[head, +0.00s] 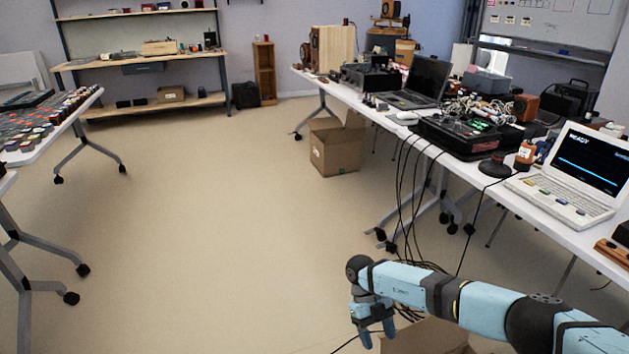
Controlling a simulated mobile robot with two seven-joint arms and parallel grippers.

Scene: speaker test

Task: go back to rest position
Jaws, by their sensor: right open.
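My right gripper (376,332) is at the bottom centre-right of the head view, at the end of my blue and black arm that comes in from the right. Its fingers point down and are apart, with nothing between them. It hangs in front of the long table on the right, beside a cardboard box at the bottom edge. My left gripper and left arm are not in view.
The long white table (560,228) on the right carries a white laptop (565,190), a black laptop (418,82) and electronics. Black cables (408,190) hang to the floor. An open cardboard box (337,147) stands below. The middle floor (215,210) is clear.

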